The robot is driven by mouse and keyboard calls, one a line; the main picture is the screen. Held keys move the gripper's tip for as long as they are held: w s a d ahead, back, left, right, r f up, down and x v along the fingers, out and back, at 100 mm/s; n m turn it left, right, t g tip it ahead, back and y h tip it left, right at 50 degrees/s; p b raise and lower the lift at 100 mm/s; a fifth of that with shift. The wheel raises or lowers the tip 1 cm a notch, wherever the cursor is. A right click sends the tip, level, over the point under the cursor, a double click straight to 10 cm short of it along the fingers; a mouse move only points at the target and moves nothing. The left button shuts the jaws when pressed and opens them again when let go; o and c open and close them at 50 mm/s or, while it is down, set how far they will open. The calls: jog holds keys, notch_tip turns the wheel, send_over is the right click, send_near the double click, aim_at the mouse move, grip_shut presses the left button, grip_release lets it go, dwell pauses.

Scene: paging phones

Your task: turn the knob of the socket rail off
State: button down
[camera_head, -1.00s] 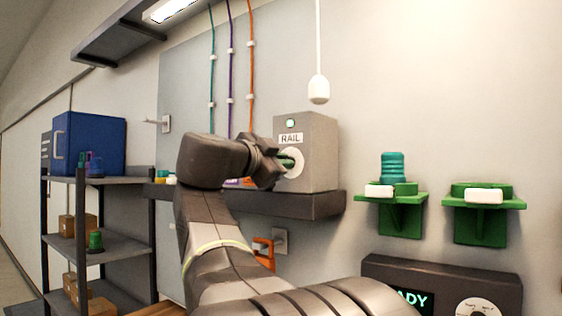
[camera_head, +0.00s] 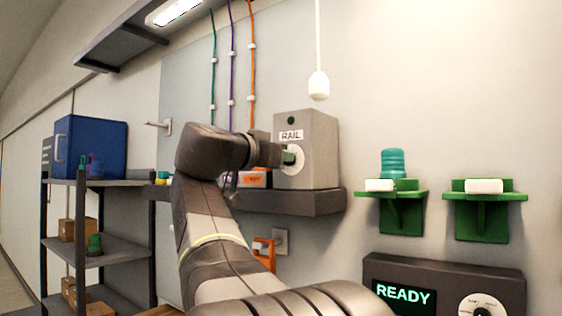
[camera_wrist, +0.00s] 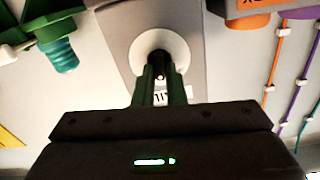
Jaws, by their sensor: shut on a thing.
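The socket rail is a grey box (camera_head: 318,150) labelled RAIL on a dark wall shelf. A small round lamp (camera_head: 291,120) above the label is dark green, unlit. My gripper (camera_head: 281,155) reaches the knob from the left and is shut on it. In the wrist view, the gripper (camera_wrist: 160,80) meets the white dial (camera_wrist: 166,40) at the knob; the fingers hide much of the knob and label.
An orange box (camera_head: 254,179) stands left of the rail on the dark shelf (camera_head: 300,203). Two green brackets (camera_head: 402,215) are on the right wall, one with a teal ribbed piece (camera_head: 392,163). A white pendant (camera_head: 319,85) hangs above. A READY panel (camera_head: 440,268) is below right.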

jog(key=n, duration=0.5)
jog(key=n+p, duration=0.1)
jog(key=n, duration=0.4)
jog(key=shift+w+a, duration=0.1)
jog(key=shift+a, duration=0.1)
jog(key=shift+n, duration=0.4)
jog(key=c, duration=1.5)
grip_release()
jog(key=b+v, duration=0.2)
jog(key=v, duration=1.2)
jog(key=shift+b, duration=0.3)
jog(key=shift+w, duration=0.1)
